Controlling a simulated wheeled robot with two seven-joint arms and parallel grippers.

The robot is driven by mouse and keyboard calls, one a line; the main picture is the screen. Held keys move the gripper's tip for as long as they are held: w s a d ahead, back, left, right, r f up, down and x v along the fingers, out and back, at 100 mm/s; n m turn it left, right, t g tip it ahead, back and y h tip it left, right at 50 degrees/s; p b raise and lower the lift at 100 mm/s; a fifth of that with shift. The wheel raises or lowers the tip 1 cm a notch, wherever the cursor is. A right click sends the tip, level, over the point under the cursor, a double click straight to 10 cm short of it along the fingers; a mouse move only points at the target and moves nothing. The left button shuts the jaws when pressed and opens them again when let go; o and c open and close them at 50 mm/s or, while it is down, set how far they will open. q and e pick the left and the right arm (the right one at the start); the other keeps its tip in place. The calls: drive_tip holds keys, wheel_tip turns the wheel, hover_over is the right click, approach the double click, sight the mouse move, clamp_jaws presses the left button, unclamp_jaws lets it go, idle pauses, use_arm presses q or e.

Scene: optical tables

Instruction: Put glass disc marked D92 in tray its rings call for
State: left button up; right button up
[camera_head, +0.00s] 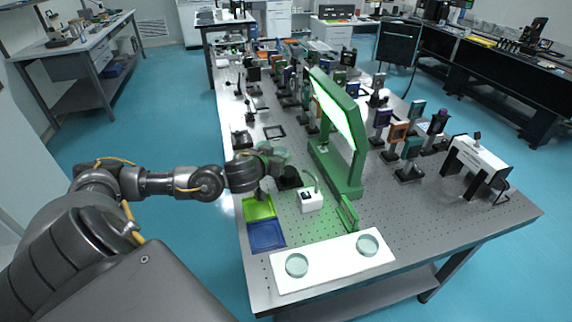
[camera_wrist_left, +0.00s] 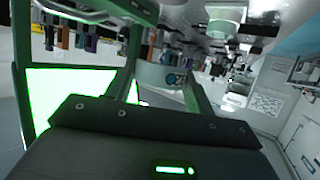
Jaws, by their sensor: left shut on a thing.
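My left gripper (camera_head: 277,158) is over the table, just left of the lit panel. In the left wrist view its fingers (camera_wrist_left: 163,88) are shut on a pale glass disc (camera_wrist_left: 152,75) with a dark, unreadable mark on its edge. Two other glass discs (camera_head: 296,264) (camera_head: 367,245) lie on a white mat at the table's front; I cannot read marks on them. A yellow-green tray (camera_head: 247,210) and a blue tray (camera_head: 266,237) sit at the left edge, below the gripper in the picture. The held disc's rings cannot be made out. My right gripper is not in view.
A green-framed bright panel (camera_head: 336,106) stands right of the gripper and also fills the left of the wrist view (camera_wrist_left: 75,95). A small white box (camera_head: 311,203) and a slim green stand (camera_head: 348,213) are nearby. Several mounted optics crowd the table behind.

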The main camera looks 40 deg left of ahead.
use_arm(q)
hover_over(286, 174)
drive_tip(key=s, duration=0.1)
drive_tip(key=f, duration=0.4)
drive_tip(key=shift+s+b, duration=0.2)
drive_tip(key=shift+b, duration=0.1)
drive_tip(key=shift+w+f, duration=0.45)
drive_tip(key=shift+f, duration=0.2)
drive_tip(key=f+p, duration=0.1)
drive_tip(key=f, duration=0.1)
drive_tip(key=shift+w+f+p, duration=0.35)
drive_tip(key=shift+f+p, duration=0.05)
drive_tip(key=shift+f, duration=0.25)
drive_tip(key=shift+f, duration=0.35)
drive_tip(key=o, duration=1.1)
drive_tip(key=shift+r, duration=0.1)
drive_tip(key=shift+c, duration=0.2)
